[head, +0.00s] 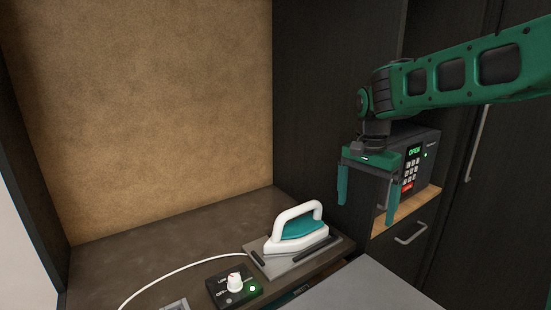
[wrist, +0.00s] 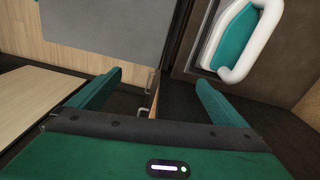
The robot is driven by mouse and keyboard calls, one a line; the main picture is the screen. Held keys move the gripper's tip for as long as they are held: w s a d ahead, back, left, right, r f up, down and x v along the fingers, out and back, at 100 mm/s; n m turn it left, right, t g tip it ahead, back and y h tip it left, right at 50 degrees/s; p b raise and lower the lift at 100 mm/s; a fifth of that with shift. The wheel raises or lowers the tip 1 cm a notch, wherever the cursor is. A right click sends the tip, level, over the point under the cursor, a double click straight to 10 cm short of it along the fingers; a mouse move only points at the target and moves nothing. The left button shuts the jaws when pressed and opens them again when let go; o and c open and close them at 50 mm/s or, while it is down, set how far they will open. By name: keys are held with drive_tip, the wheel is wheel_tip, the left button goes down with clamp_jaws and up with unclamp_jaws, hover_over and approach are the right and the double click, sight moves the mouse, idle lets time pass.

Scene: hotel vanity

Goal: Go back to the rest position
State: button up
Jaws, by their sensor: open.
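My gripper (head: 367,187) is green, open and empty. In the head view it hangs fingers-down in the air in front of a black safe, to the right of the iron. In the wrist view my gripper (wrist: 160,85) shows two spread green fingers with nothing between them. My arm reaches in from the upper right of the head view.
A white and teal iron (head: 297,228) sits on a grey plate on the dark counter (head: 180,245), beside a control box (head: 234,287) with a knob and green light. The safe (head: 425,160) reads OPEN on a wooden shelf. A grey surface (head: 365,288) lies in front.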

drive_tip(key=s+d, duration=1)
drive_tip(key=s+d+f+n, duration=0.1)
drive_tip(key=s+d+f, duration=0.1)
drive_tip(key=s, duration=0.5)
drive_tip(key=s+d+f+n, duration=0.1)
drive_tip(key=s+d+f, duration=0.1)
drive_tip(key=s, duration=0.5)
drive_tip(key=s+d+f+n, duration=0.1)
drive_tip(key=s+d+f, duration=0.2)
drive_tip(key=s, duration=0.4)
drive_tip(key=shift+s+d+y, duration=0.35)
drive_tip(key=shift+d+y, duration=0.05)
drive_tip(key=shift+w+f, duration=0.1)
drive_tip(key=shift+w+f, duration=0.2)
drive_tip(key=shift+w, duration=0.3)
